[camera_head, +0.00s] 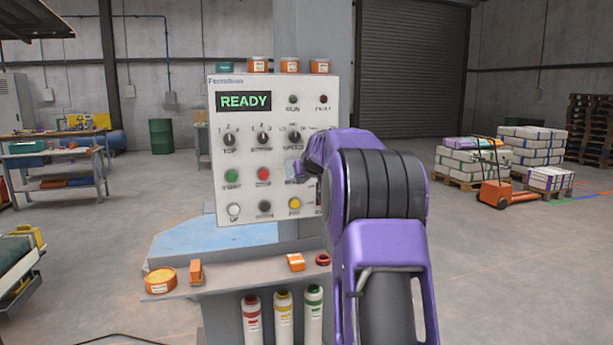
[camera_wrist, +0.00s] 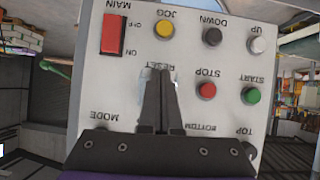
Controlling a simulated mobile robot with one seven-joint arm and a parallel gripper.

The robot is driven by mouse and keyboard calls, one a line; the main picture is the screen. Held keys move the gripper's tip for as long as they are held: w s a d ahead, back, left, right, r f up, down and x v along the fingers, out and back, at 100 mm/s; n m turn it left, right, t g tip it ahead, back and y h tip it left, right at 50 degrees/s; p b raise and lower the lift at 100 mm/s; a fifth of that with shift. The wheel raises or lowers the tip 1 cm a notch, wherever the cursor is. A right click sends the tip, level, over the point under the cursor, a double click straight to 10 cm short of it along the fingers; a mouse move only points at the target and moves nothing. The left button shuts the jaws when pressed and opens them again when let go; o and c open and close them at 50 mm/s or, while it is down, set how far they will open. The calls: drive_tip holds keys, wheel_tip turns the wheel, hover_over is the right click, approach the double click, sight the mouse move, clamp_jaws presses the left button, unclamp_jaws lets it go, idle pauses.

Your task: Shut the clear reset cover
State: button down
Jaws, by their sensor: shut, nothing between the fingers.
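The clear reset cover (camera_wrist: 146,78) is a small pale, see-through piece on the control panel, beside the RESET label. My fingers hide most of it in the wrist view, so I cannot tell how far it stands open. In the head view a bit of the cover (camera_head: 292,167) shows just left of my purple arm. My gripper (camera_wrist: 158,73) is shut and empty, with its dark fingertips over the cover. I cannot tell whether they touch it.
The light grey control panel (camera_head: 243,130) has a green READY display (camera_head: 244,101). Around the cover are the red stop button (camera_wrist: 206,90), yellow jog button (camera_wrist: 164,29) and red main switch (camera_wrist: 114,34). A shelf below holds an orange tin (camera_head: 160,281).

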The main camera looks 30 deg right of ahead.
drive_tip(key=shift+w+f, duration=0.3)
drive_tip(key=shift+f, duration=0.4)
drive_tip(key=shift+r, duration=0.15)
idle(0.8)
drive_tip(key=shift+r+p, duration=0.45)
drive_tip(key=shift+r, duration=0.25)
